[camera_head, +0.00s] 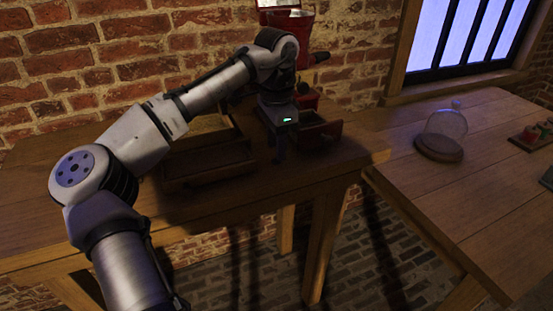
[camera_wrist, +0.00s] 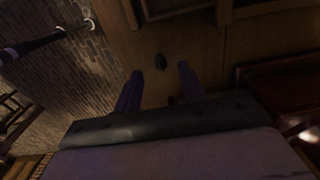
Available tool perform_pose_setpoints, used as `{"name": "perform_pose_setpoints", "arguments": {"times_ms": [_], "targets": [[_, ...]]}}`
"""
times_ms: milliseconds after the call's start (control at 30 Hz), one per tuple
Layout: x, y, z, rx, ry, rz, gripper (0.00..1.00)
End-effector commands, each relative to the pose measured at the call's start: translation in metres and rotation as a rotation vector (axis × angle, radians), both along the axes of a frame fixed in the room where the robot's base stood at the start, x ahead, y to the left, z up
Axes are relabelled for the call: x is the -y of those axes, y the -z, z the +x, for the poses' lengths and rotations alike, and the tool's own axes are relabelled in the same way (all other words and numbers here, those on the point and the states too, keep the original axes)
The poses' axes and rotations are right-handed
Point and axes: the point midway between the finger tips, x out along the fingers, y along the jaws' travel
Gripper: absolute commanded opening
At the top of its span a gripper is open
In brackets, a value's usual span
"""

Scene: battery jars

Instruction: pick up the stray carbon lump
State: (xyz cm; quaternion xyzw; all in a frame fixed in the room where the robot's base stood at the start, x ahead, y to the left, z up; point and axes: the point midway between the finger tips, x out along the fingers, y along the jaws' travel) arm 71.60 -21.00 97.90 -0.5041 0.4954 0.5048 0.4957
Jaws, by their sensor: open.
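My gripper (camera_wrist: 160,74) is open. I see no contact, and the height gap is hard to judge. In the head view my gripper (camera_head: 280,148) points down over the table, near its front edge. The lump cannot be made out in the head view.
A wooden open box (camera_head: 208,172) stands left of my gripper. A red grinder-like machine (camera_head: 290,22) with an open drawer (camera_head: 322,133) stands behind and to the right. A glass dome (camera_head: 446,124) stands on the right table (camera_head: 480,195). The table's front edge is close.

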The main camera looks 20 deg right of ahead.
Motion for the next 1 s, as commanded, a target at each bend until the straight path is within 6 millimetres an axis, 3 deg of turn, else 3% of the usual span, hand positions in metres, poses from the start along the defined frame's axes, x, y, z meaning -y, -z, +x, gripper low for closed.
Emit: {"name": "perform_pose_setpoints", "arguments": {"times_ms": [200,467,767,1000], "targets": [[-0.001,0.024,0.000,0.000,0.000,0.000,0.41],[0.000,0.026,0.000,0.000,0.000,-0.001,0.39],[0.000,0.026,0.000,0.001,0.000,-0.001,0.00],[0.000,0.026,0.000,0.001,0.000,-0.001,0.00]]}}
